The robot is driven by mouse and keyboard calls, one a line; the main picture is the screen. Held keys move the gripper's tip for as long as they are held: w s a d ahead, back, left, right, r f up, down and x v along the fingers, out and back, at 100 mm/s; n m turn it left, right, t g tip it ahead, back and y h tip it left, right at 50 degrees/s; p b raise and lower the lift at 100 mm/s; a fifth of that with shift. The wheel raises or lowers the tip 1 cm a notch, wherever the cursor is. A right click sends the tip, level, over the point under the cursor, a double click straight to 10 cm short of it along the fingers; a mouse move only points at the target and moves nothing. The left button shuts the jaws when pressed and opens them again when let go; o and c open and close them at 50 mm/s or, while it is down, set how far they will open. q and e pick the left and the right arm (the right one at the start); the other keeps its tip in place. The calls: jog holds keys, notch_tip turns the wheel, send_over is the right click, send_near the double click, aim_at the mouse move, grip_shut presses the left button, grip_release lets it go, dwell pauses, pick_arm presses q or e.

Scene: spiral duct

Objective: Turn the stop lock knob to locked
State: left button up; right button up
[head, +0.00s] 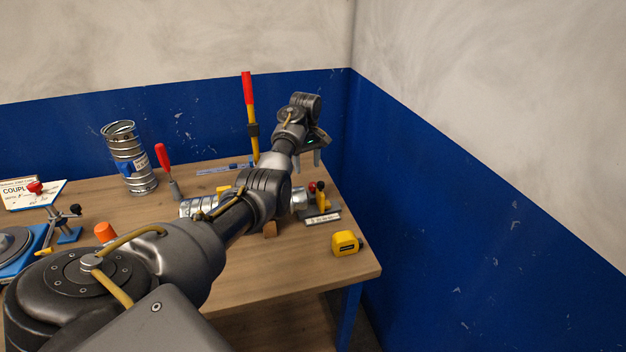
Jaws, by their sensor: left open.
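My left gripper (308,159) is at the far right of the workbench, pointing down, its jaws apart and empty. Below it stands a small stop fixture (322,203) with a yellow upright, a red knob (312,187), a black knob (320,186) and a white scale plate (322,218) in front. The gripper appears above and behind these knobs, apart from them. I cannot tell which knob is the stop lock or how it is turned. My left arm hides part of a silver spiral duct (190,208) lying beside the fixture. My right gripper is not in view.
A yellow tape measure (346,243) lies near the right edge of the wooden workbench (290,268). A red-handled tool (248,110) stands behind. An upright duct (128,160), a red-handled scraper (168,170) and a blue machine (30,240) are to the left. Walls close off the back and right.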

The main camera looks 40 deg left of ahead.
aim_at(313, 184)
pick_arm(q)
jog(key=f, duration=0.2)
jog(key=w+f, duration=0.1)
jog(key=shift+d+f, duration=0.2)
jog(key=shift+f, duration=0.2)
jog(key=shift+w+d+f, duration=0.1)
jog(key=shift+w+f, duration=0.35)
jog(key=shift+f, duration=0.2)
jog(key=shift+w+f, duration=0.4)
jog(key=shift+f, duration=0.2)
jog(key=shift+w+f, duration=0.5)
jog(key=shift+f, duration=0.4)
jog(key=shift+s+f, duration=0.35)
jog(key=shift+s, duration=0.1)
jog(key=shift+s+r, duration=0.1)
jog(key=shift+s, duration=0.2)
jog(key=shift+w, duration=0.1)
jog(key=shift+w+f, duration=0.1)
jog(key=shift+f, duration=0.1)
jog(key=shift+c, duration=1.4)
jog(key=c, duration=0.7)
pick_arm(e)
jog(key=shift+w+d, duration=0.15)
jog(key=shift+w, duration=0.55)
